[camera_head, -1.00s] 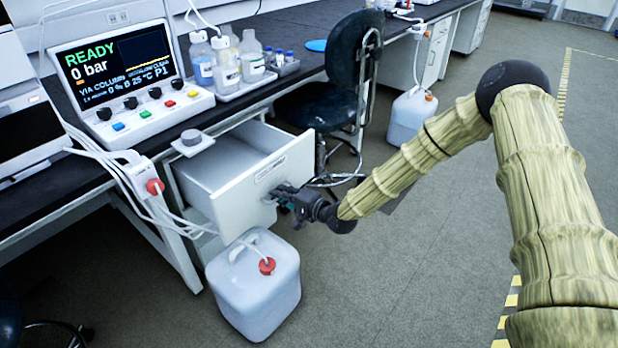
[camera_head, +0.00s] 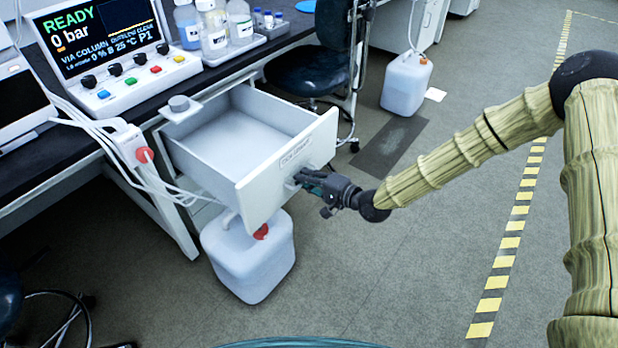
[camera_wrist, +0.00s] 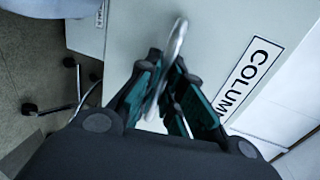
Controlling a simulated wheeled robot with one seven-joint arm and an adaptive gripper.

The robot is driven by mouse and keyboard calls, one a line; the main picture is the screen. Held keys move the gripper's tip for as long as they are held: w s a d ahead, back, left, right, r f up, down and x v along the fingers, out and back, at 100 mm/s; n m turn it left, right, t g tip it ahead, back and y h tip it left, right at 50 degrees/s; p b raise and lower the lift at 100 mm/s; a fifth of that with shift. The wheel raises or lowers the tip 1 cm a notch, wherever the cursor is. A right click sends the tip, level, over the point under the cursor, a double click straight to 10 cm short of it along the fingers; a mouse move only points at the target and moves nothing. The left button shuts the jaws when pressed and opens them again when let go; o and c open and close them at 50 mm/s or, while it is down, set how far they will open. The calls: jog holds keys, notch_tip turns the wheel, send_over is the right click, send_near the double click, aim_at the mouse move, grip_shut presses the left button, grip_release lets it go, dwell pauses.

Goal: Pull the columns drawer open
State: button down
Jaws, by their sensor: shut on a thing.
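The columns drawer (camera_head: 290,160) is a white drawer under the black bench, pulled well out, with its empty-looking inside showing. In the wrist view its front (camera_wrist: 215,40) carries a label (camera_wrist: 248,78) that starts "COLUM". My gripper (camera_head: 312,182) is at the front's handle. In the wrist view my gripper (camera_wrist: 168,88) has its teal-padded fingers on both sides of the metal bar handle (camera_wrist: 176,45), shut on it. The head view hides most of the handle behind the fingers.
A white canister (camera_head: 248,262) with a red cap stands on the floor below the drawer. A dark chair (camera_head: 310,75) stands behind it. The instrument console (camera_head: 115,55) and bottles (camera_head: 212,30) are on the bench. Floor to the right is free.

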jog(key=c, duration=1.6)
grip_release()
jog(key=shift+s, duration=0.1)
jog(key=shift+o, duration=0.2)
jog(key=v, duration=1.2)
